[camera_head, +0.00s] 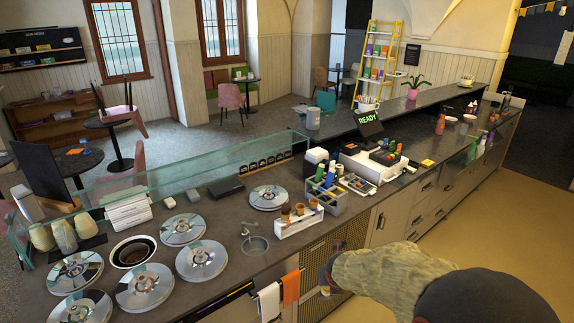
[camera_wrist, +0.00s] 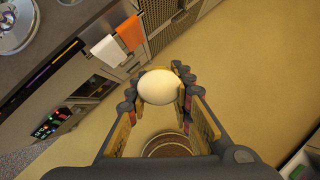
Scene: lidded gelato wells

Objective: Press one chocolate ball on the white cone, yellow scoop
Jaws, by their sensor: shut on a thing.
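My gripper (camera_wrist: 158,78) is shut on a pale cream, rounded thing (camera_wrist: 158,88), its fingers on both sides of it. I cannot tell whether this is a scoop's end or another item. In the head view my gripper (camera_head: 326,276) hangs in front of the counter's face, over the floor, with a bit of the pale thing below it. An open well (camera_head: 133,254) with dark brown contents is at the counter's left. A white rack (camera_head: 300,226) holds several brownish cones (camera_head: 299,209). I cannot make out a yellow scoop or single chocolate balls.
Several wells have shiny metal lids (camera_head: 202,260). A small round basin (camera_head: 255,245) sits beside the rack. White (camera_head: 268,301) and orange (camera_head: 291,289) towels hang on the counter's front. A round brown thing (camera_wrist: 172,146) shows low in the wrist view. The floor is clear.

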